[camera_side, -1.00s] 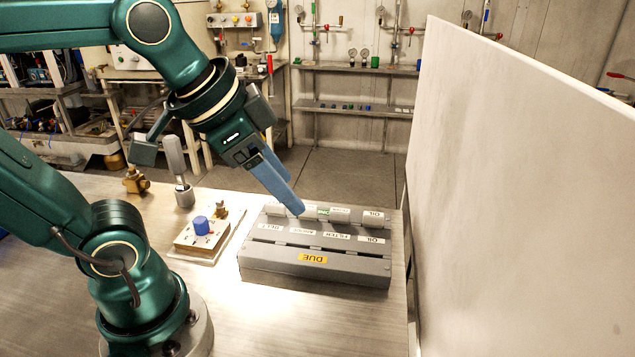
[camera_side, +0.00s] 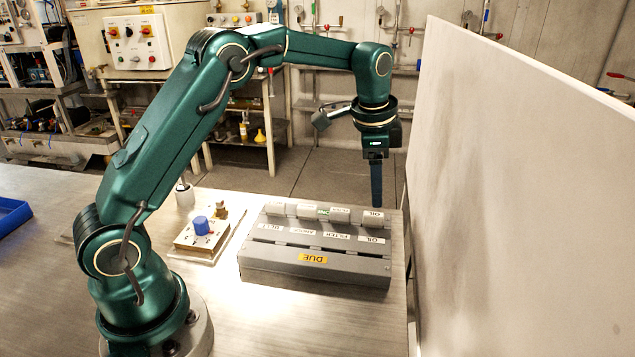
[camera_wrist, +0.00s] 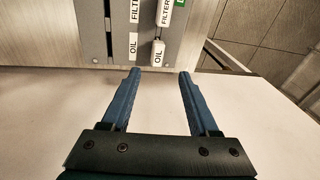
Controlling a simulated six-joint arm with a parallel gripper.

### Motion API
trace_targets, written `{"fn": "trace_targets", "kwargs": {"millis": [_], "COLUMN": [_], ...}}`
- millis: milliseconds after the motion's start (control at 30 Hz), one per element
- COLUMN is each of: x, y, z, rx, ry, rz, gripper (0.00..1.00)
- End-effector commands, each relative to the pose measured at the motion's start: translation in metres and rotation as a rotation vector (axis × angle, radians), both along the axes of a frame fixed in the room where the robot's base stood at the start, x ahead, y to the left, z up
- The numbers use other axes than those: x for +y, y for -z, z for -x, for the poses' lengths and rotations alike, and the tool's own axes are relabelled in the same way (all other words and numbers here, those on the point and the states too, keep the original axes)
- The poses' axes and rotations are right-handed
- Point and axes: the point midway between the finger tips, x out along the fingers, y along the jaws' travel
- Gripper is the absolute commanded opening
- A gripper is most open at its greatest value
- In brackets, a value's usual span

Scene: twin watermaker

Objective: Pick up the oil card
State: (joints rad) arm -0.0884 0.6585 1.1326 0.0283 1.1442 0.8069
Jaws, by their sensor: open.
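The oil card (camera_side: 373,217) is a light tab with an OIL label, standing in the back row of the grey card rack (camera_side: 315,277) at its right end.
Other labelled cards stand left of the oil card, including a filter card (camera_wrist: 166,14). A tall pale panel (camera_side: 520,190) rises right of the rack. A small board with a blue knob (camera_side: 201,225) is left of the rack. The front tabletop is clear.

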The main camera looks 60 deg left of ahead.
Motion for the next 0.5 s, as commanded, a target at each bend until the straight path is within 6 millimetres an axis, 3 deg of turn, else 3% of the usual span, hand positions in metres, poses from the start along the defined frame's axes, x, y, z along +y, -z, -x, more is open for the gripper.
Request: {"fn": "trace_targets", "kwargs": {"millis": [500], "x": [0.004], "y": [0.06], "z": [-0.004], "rx": [0.04], "ry": [-0.007], "rz": [0.004], "gripper": [0.61]}}
